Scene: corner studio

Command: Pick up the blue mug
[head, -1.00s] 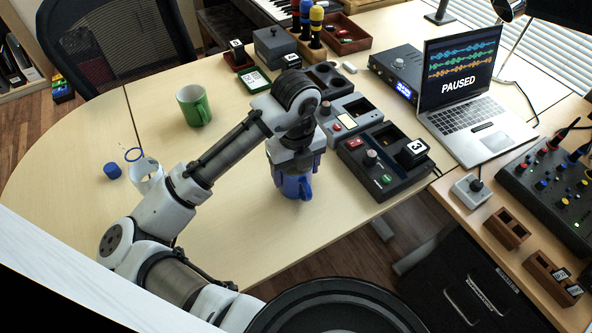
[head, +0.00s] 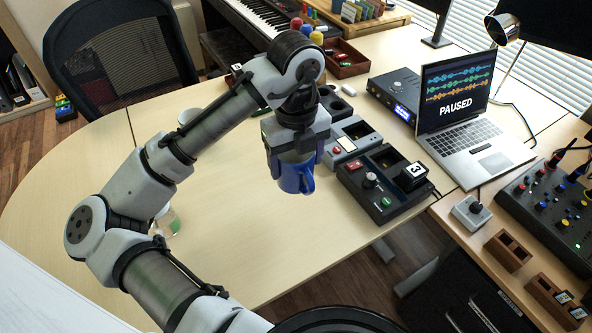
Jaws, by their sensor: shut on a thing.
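The blue mug (head: 296,179) is in the head view, just right of the middle, with its handle towards the right. My gripper (head: 297,158) is above it, pointing down, and is shut on it. The mug looks raised above the table (head: 250,240), with its base clear of the wood. The gripper and wrist hide the mug's rim and upper part.
Right of the mug stand a dark box with red and green buttons (head: 385,204) and a grey device (head: 349,137). A laptop (head: 470,140) is farther right. My arm covers much of the table's left. The table front is clear.

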